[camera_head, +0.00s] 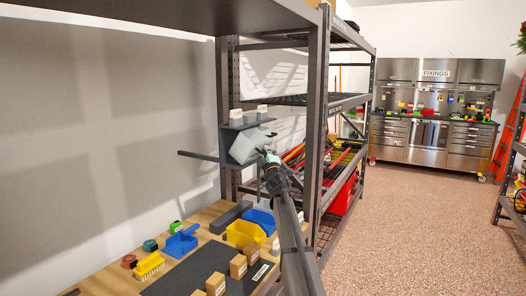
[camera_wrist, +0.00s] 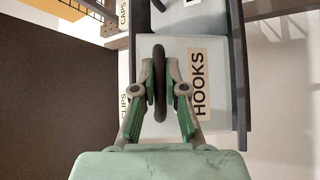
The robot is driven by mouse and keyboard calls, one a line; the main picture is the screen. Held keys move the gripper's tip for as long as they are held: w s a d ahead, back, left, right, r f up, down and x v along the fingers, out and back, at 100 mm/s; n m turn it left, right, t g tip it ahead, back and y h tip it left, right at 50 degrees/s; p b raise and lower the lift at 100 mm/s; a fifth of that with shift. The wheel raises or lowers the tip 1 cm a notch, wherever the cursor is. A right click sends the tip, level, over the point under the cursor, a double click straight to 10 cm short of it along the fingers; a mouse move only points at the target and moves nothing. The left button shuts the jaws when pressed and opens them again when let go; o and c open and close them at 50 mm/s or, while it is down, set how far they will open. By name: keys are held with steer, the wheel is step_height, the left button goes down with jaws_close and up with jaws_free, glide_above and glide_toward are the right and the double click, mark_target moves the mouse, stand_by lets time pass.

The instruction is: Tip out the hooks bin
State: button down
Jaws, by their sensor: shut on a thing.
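The hooks bin (camera_wrist: 210,55) is a pale grey box with a tan label reading HOOKS, which runs sideways in the wrist view. In the head view the hooks bin (camera_head: 240,147) looks tilted, in front of the dark rack by the shelf post. My gripper (camera_wrist: 160,85) is shut on the dark upright handle on the bin's face. In the head view my gripper (camera_head: 270,162) is at the bin's lower right side. The inside of the bin and its contents are hidden.
A small shelf (camera_head: 248,123) with pale bins stands just above. A dark shelf post (camera_head: 317,130) stands close right of my gripper.

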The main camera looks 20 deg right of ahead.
steer(key=shift+s+d+f, duration=0.2)
steer(key=shift+f, duration=0.2)
steer(key=c, duration=1.5)
jaws_free()
steer(key=shift+f, duration=0.1)
steer(key=shift+s, duration=0.1)
steer(key=v, duration=1.1)
steer(key=shift+s+a+f, duration=0.1)
steer(key=shift+s, duration=0.3)
